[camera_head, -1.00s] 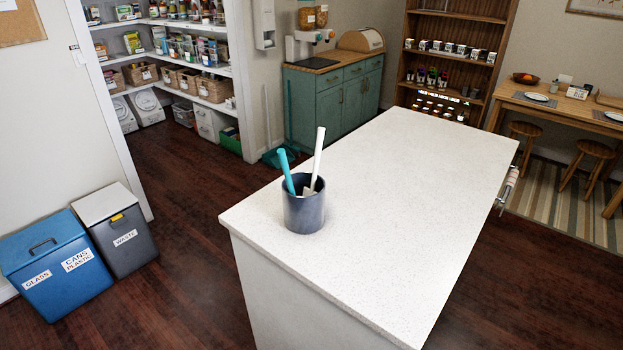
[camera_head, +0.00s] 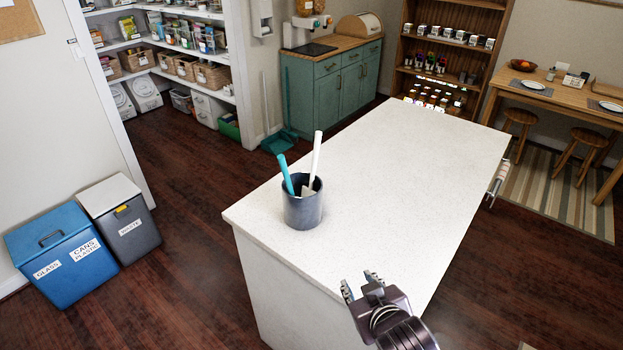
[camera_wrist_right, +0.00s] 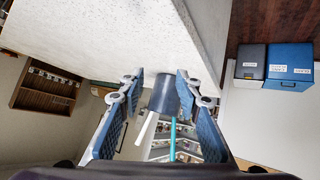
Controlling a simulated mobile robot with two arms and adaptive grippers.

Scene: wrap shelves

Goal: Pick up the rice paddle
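A dark blue-grey cup (camera_head: 302,208) stands upright near the left corner of the white counter. Two utensils stick up out of it: one with a white handle (camera_head: 316,155) and one with a teal handle (camera_head: 286,175). Their lower ends are mostly hidden in the cup, so I cannot tell surely which is the rice paddle. My right gripper (camera_head: 360,284) is open and empty over the counter's front right edge, apart from the cup. In the right wrist view, the cup (camera_wrist_right: 164,96) shows upside down beyond the spread fingers (camera_wrist_right: 160,80). My left gripper is not in view.
The white counter (camera_head: 400,170) is otherwise clear. Blue and grey waste bins (camera_head: 62,262) stand on the floor at left. A teal cabinet (camera_head: 340,85), pantry shelves and a dining table (camera_head: 545,92) are farther back.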

